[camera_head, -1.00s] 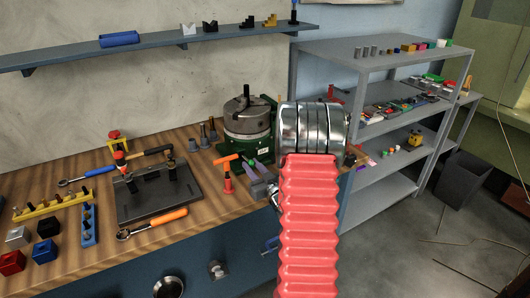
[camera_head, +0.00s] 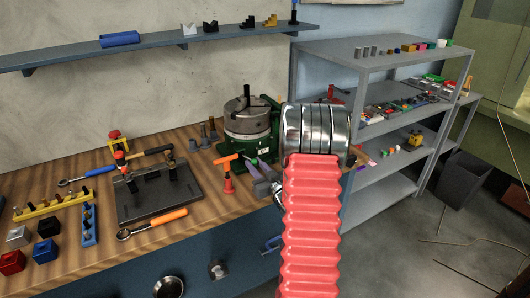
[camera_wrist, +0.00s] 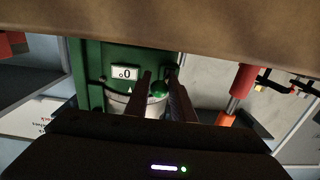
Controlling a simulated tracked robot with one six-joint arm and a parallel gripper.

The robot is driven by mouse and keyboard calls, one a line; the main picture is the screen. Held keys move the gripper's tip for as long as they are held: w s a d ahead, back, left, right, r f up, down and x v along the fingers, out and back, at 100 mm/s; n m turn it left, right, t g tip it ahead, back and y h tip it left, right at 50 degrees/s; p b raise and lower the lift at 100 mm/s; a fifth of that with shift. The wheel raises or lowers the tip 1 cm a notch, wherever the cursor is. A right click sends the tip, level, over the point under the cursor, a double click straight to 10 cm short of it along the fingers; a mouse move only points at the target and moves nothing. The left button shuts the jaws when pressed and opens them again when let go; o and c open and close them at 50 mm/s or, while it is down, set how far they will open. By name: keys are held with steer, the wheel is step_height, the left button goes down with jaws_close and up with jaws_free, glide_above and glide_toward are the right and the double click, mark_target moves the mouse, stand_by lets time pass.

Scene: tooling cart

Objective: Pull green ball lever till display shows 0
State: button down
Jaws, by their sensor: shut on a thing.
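The green machine (camera_head: 258,155) with a grey chuck on top stands at the back of the wooden bench. In the wrist view its green housing (camera_wrist: 98,55) carries a small white display (camera_wrist: 124,73), which appears upside down and seems to read 0 with a small degree ring. The green ball (camera_wrist: 158,89) of the lever sits between the two dark fingers of my gripper (camera_wrist: 159,95), which is shut on it. In the head view my gripper (camera_head: 254,168) is at the front of the machine, and the ball and lever cannot be made out there.
An orange-handled tool (camera_head: 227,172) stands close to the left of my gripper. A dark fixture plate (camera_head: 150,205) and an orange-handled ratchet (camera_head: 160,220) lie further left. A grey shelf rack (camera_head: 380,115) stands to the right.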

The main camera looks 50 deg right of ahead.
steer(key=shift+s+d+f, duration=0.1)
steer(key=shift+s+d, duration=0.05)
steer(key=shift+a, duration=0.95)
steer(key=shift+w+a, duration=0.35)
steer(key=shift+a, duration=0.4)
steer(key=shift+w+a, duration=0.4)
steer(key=shift+a, duration=0.25)
steer(key=shift+s+f, duration=0.1)
steer(key=shift+f, duration=0.05)
